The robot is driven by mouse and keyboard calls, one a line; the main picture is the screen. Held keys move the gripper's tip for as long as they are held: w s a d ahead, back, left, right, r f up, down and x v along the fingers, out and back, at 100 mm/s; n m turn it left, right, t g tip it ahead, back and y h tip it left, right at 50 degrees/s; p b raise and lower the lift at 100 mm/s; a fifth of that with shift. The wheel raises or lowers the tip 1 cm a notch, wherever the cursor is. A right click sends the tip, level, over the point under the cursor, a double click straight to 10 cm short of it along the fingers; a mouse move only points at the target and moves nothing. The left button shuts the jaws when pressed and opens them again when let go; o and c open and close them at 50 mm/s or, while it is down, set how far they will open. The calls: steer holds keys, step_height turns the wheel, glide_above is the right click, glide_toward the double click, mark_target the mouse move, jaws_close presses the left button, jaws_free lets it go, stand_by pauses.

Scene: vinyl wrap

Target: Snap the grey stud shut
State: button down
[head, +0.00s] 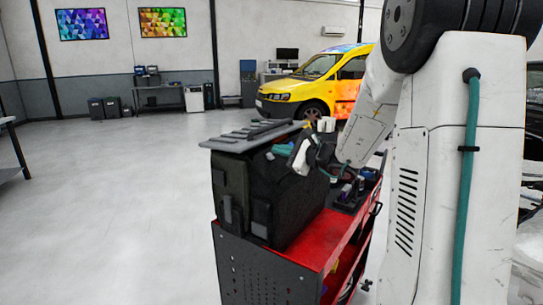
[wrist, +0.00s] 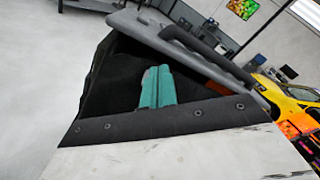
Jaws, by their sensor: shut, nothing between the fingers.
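A black bag (head: 285,205) with a raised, tilted grey lid (head: 250,136) stands on a red cart. Grey tabs show on its front (head: 228,210). Small round studs or screws sit along a black strip (wrist: 160,124); I cannot tell which is the grey stud. My gripper (head: 300,158) is at the bag's right top side, shut and empty.
The red cart (head: 318,238) carries small dark items (head: 350,192) right of the bag. A yellow van (head: 320,85) and a workbench (head: 155,92) stand at the back. The grey floor (head: 110,200) on the left is clear.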

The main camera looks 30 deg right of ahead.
steer(key=shift+w+f, duration=0.1)
steer(key=shift+w+a+f, duration=0.1)
steer(key=shift+w+f, duration=0.15)
steer(key=shift+f, duration=0.05)
steer(key=shift+w+a+f, duration=0.15)
steer(key=shift+w+f, duration=0.15)
steer(key=shift+f, duration=0.1)
stand_by(1.1)
steer(key=shift+s+d+r, duration=0.25)
steer(key=shift+s+r, duration=0.35)
steer(key=shift+r, duration=0.15)
steer(key=s+r, duration=0.1)
steer(key=r, duration=0.1)
steer(key=s+d+r, duration=0.1)
steer(key=s, duration=0.1)
steer(key=shift+d+r, duration=0.1)
steer(key=shift+r, duration=0.3)
stand_by(0.5)
